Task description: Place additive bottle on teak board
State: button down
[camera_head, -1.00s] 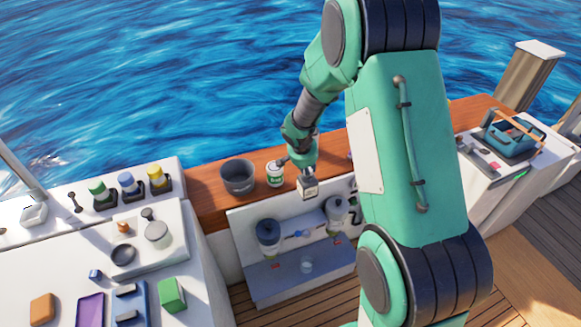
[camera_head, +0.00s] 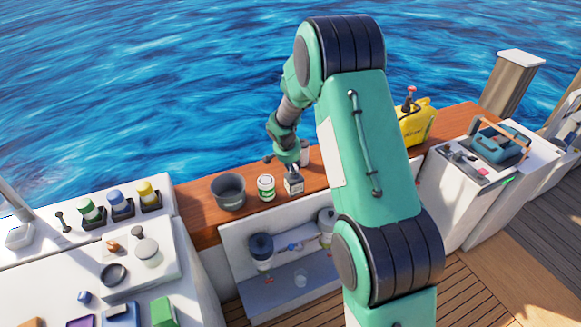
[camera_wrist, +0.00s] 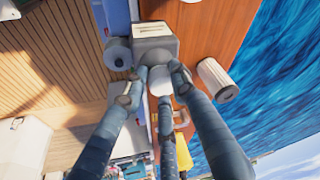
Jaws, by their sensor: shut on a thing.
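The additive bottle (camera_head: 294,186), a small grey bottle with a pale label, is held upright in my gripper (camera_head: 291,170). In the wrist view the fingers (camera_wrist: 162,78) close around the upper part of the grey bottle (camera_wrist: 155,42). The teak board (camera_head: 200,213) is the long brown ledge along the water side; it also shows in the wrist view (camera_wrist: 212,35). The bottle appears over the board's front part, right of a white can with a green label (camera_head: 266,188). I cannot tell whether its base touches the wood.
A grey bucket (camera_head: 228,192) stands on the board at left. A pale ribbed filter (camera_wrist: 217,80) stands close to the bottle; in the head view a pale cylinder (camera_head: 304,155) is behind my gripper. A yellow container (camera_head: 414,122) stands further right. The open hatch (camera_head: 275,290) lies below the front edge.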

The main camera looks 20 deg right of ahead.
jog(key=w+d, duration=0.1)
jog(key=w, duration=0.5)
jog(key=shift+d+f, duration=0.2)
jog(key=shift+f, duration=0.05)
jog(key=shift+f+b, duration=0.45)
jog(key=shift+f, duration=1.35)
jog(key=c, duration=1.4)
grip_release()
jog(key=shift+r, duration=0.1)
jog(key=shift+p+v, duration=0.8)
jog(key=shift+v, duration=5.15)
jog(key=shift+r, duration=0.1)
